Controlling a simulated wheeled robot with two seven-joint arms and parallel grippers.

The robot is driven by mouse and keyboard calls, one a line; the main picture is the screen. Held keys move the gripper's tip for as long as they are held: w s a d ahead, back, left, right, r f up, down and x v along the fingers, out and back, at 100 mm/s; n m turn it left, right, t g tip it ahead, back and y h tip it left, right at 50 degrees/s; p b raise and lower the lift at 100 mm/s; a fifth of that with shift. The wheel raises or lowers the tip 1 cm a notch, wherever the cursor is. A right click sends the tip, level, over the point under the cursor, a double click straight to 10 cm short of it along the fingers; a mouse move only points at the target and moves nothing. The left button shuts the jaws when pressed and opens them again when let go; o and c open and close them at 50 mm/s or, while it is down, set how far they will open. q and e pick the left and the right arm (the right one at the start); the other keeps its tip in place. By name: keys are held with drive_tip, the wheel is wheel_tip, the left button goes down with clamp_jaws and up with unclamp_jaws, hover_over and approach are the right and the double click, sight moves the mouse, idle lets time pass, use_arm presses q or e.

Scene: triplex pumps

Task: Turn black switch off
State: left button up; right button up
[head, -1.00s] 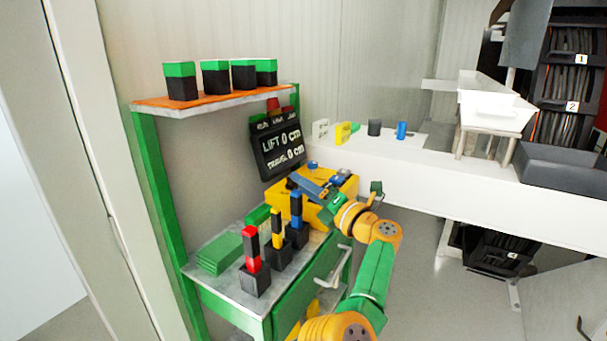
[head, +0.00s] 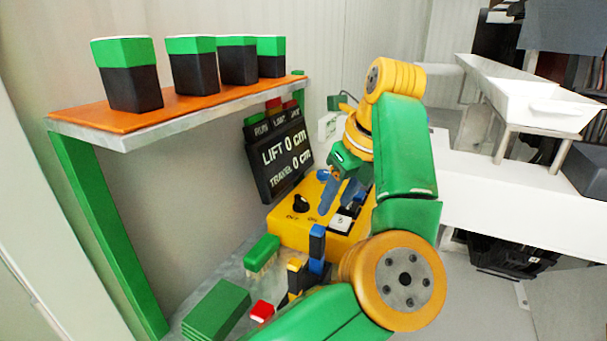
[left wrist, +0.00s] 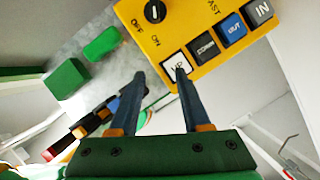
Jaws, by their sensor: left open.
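The black switch (head: 300,204) is a round knob on top of the yellow control box (head: 290,229). In the left wrist view the knob (left wrist: 154,12) sits at the top, with OFF and ON labels beside it. Its exact setting is hard to tell. My left gripper (head: 337,203) is open and empty, to the right of the knob and apart from it in the head view. In the left wrist view the gripper (left wrist: 159,75) has its right fingertip over the white button (left wrist: 177,64); I cannot tell whether they touch. My right gripper is not in view.
More buttons (left wrist: 205,46) line the box edge. A display reading LIFT 0 cm, TRAVEL 0 cm (head: 280,160) stands behind. An orange shelf (head: 190,108) holds several green-black blocks. Green plates (head: 216,310) and coloured stacks (head: 317,245) sit on the bench, partly hidden by my arm.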

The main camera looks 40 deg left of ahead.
use_arm(q)
drive_tip(key=p, duration=0.3)
approach(301, 198)
drive_tip(key=x, duration=0.2)
drive_tip(key=shift+d+f, duration=0.1)
drive_tip(key=shift+f, duration=0.3)
drive_tip(key=x, duration=0.4)
drive_tip(key=shift+a+f, duration=0.2)
drive_tip(key=shift+a, duration=0.15)
drive_tip(key=shift+w+a+f, duration=0.1)
drive_tip(key=shift+a+f, duration=0.1)
drive_tip(key=shift+f, duration=0.35)
use_arm(e)
drive_tip(key=r, duration=0.5)
drive_tip(key=shift+a+r, duration=0.35)
drive_tip(key=shift+r, duration=0.05)
